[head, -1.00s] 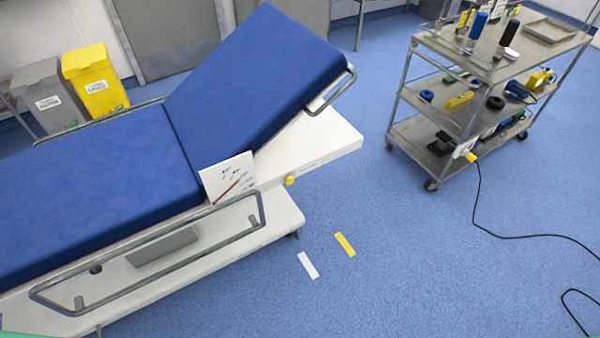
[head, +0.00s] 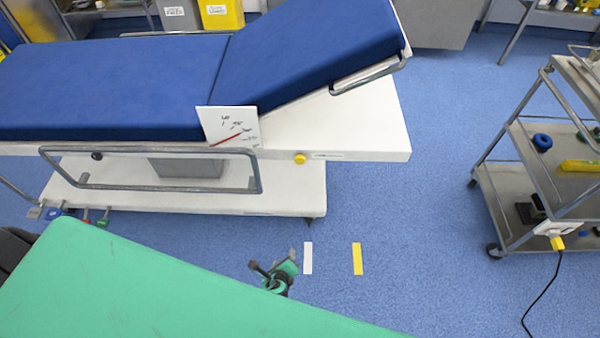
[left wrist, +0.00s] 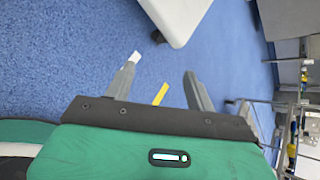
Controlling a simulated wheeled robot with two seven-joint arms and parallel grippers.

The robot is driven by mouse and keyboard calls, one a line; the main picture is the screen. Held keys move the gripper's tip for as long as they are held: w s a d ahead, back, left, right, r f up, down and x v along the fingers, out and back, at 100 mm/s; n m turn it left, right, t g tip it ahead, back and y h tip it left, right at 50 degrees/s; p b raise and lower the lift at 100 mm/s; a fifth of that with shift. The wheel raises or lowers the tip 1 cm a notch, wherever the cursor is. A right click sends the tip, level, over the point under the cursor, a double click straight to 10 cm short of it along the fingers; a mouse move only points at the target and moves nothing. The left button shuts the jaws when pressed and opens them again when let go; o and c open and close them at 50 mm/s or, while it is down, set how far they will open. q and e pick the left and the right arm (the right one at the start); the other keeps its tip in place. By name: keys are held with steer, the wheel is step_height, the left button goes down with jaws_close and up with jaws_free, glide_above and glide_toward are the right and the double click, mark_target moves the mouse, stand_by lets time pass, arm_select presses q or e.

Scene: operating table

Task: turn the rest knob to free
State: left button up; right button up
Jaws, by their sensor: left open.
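The rest knob is a small yellow knob (head: 300,158) on the side of the white frame of the operating table (head: 365,140), below the raised blue back section. A white card with a red pointer (head: 231,127) stands left of it. My left gripper (head: 274,268) is low in the head view, well short of the knob and apart from it. In the left wrist view its two fingers (left wrist: 158,80) are spread with nothing between them, over the blue floor. The knob cannot be made out in the left wrist view. My right gripper is not in view.
A metal side rail (head: 150,187) runs along the table's near side. Coloured pedals (head: 75,214) sit at its base. A trolley (head: 520,170) with a cable stands at the right. White (head: 308,258) and yellow (head: 357,259) strips mark the open floor.

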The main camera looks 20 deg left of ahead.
arm_select(q)
steer(key=w+d+r+m+t+y+b, duration=0.1)
steer(key=w+r+m+t+b, duration=0.2)
steer(key=w+r+m, duration=0.35)
steer(key=m+t+y+b, duration=0.2)
steer(key=m+t, duration=0.3)
glide_toward(300, 161)
steer(key=shift+n, duration=0.25)
steer(key=x, duration=0.7)
steer(key=shift+w+r, duration=0.1)
steer(key=shift+r, duration=0.05)
steer(key=shift+w+a, duration=0.15)
steer(key=shift+w, duration=0.5)
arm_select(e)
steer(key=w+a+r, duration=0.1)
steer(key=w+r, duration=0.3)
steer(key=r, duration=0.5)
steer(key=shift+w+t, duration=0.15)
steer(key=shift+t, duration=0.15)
arm_select(q)
steer(key=c, duration=1)
